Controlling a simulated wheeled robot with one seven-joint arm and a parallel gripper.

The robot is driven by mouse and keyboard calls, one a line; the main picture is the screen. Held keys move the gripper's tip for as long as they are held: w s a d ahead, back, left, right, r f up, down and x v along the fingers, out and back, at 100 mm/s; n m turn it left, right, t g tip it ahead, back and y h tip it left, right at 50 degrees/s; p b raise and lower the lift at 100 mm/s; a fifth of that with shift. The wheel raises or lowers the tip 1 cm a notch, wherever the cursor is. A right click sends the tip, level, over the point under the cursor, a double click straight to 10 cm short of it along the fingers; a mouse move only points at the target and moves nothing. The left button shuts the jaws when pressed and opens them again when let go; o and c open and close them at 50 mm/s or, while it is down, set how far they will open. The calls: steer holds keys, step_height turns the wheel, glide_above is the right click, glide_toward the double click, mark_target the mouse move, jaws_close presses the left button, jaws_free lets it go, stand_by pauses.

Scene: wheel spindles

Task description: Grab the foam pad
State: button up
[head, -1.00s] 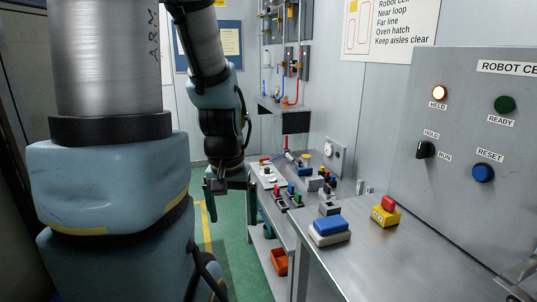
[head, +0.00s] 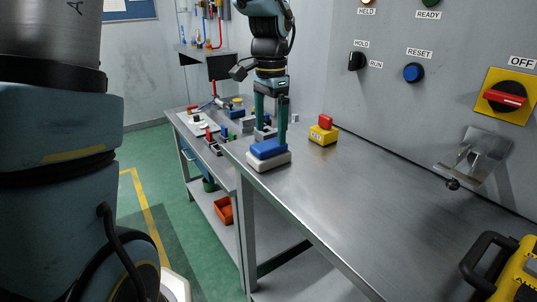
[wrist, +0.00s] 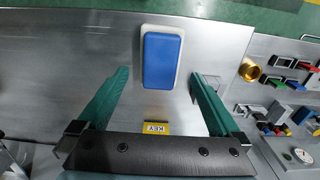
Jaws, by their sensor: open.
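The foam pad is a blue rectangular block (head: 268,149) lying flat on a larger off-white base (head: 270,164) on the metal bench, near its left corner. In the wrist view the blue pad (wrist: 162,60) lies lengthwise, with a pale rim of the base around it. My gripper (head: 271,130) points down at the pad, its green fingers open and empty. In the wrist view the fingers of my gripper (wrist: 160,75) stand to the left and right of the pad, with gaps on both sides. Contact with the pad cannot be seen.
A yellow key box with a red top (head: 323,131) stands close by, toward the wall panel. A lower bench (head: 183,122) with several small parts adjoins at the left.

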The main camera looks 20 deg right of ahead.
mark_target(269, 144)
steer(key=shift+a+f+p, duration=0.15)
steer(key=shift+f+p, duration=0.55)
steer(key=shift+f, duration=2.35)
steer(key=shift+c, duration=0.2)
steer(key=c, duration=1.1)
steer(key=shift+c, duration=0.2)
